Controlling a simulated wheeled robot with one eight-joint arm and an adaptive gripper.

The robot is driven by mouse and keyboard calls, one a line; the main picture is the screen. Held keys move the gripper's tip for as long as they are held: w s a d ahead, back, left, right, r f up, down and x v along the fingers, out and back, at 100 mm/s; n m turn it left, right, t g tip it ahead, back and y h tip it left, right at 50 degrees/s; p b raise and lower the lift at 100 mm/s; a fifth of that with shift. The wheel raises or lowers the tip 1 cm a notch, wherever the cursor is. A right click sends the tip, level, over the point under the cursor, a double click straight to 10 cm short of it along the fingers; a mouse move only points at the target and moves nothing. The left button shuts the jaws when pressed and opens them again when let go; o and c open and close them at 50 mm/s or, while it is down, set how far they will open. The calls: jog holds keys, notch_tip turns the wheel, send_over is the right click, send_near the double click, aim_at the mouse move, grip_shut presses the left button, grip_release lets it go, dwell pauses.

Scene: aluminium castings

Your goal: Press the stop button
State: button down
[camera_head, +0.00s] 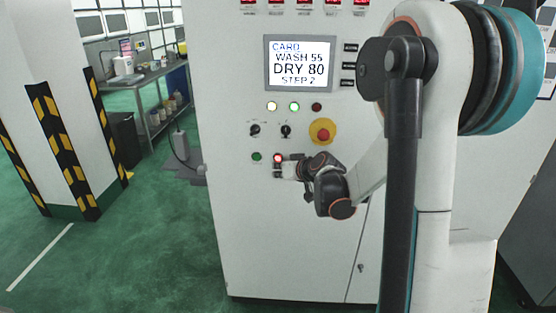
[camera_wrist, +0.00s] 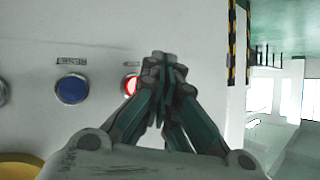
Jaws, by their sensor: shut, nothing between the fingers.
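A small red button (camera_head: 278,158), lit, sits in the lower row of buttons on the white cabinet front. It also shows in the wrist view, as a red button with a bright ring (camera_wrist: 130,86), partly hidden by my gripper; its label is mostly covered. My gripper (camera_head: 280,170) is shut and empty, with its fingertips right by the red button. In the wrist view the closed fingertips (camera_wrist: 160,62) lie just right of that button. I cannot tell whether they touch the panel. A red mushroom button on a yellow disc (camera_head: 323,133) sits higher to the right.
A green button (camera_head: 257,156) is left of the red one. The wrist view shows a blue button (camera_wrist: 72,88) beside it. Two black knobs (camera_head: 286,131) and lamps sit above, under a display (camera_head: 299,62) reading "WASH 55, DRY 80, STEP 2". A striped pillar (camera_head: 62,140) stands left.

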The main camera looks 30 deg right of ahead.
jog(key=s+a, duration=0.2)
jog(key=shift+s, duration=0.4)
dwell(0.6)
jog(key=s+a+r+n+g+y, duration=0.1)
jog(key=s+a+r, duration=0.15)
jog(key=a, duration=0.35)
jog(key=s+a+r+n+g+b, duration=0.1)
jog(key=s+a+r, duration=0.15)
jog(key=a, duration=0.35)
jog(key=s+a+r+g+y, duration=0.1)
jog(key=s+a+r, duration=0.1)
jog(key=a+r, duration=0.3)
jog(key=s+a+f+g+h, duration=0.1)
jog(key=s+f, duration=0.2)
jog(key=s, duration=0.8)
jog(key=s+f+g+h, duration=0.1)
jog(key=s+f, duration=0.2)
jog(key=s, duration=0.7)
jog(key=shift+s+a+h, duration=0.4)
